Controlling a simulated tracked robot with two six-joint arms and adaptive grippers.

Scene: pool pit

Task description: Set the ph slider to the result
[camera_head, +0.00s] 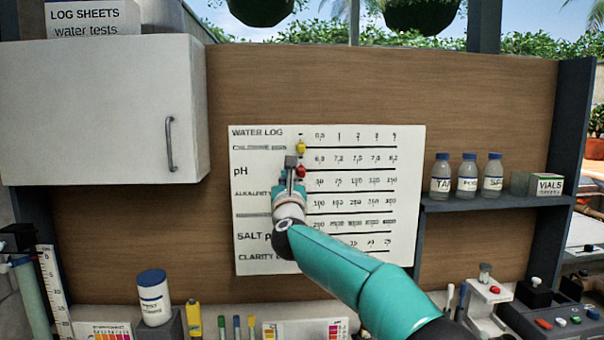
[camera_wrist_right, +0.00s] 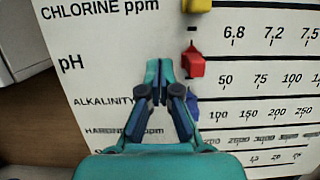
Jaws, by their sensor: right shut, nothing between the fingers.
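The white water log board (camera_head: 400,220) hangs on the brown back panel with printed rows of values. The red pH slider (camera_head: 300,171) sits at the left start of its row, left of the 6.8 mark; it also shows in the wrist view (camera_wrist_right: 193,62). The yellow chlorine slider (camera_head: 301,147) is above it, and a blue slider (camera_wrist_right: 193,106) is below. My right gripper (camera_head: 291,162) is in front of the board; in the wrist view its shut, empty fingertips (camera_wrist_right: 159,64) appear just left of the red slider. Contact cannot be told. My left gripper is not in view.
A white cabinet (camera_head: 90,110) with a handle juts out at the left. A shelf (camera_head: 490,202) with labelled bottles and a VIALS box (camera_head: 540,184) is at the right. Bottles, test strips and a control box (camera_head: 560,318) line the bottom.

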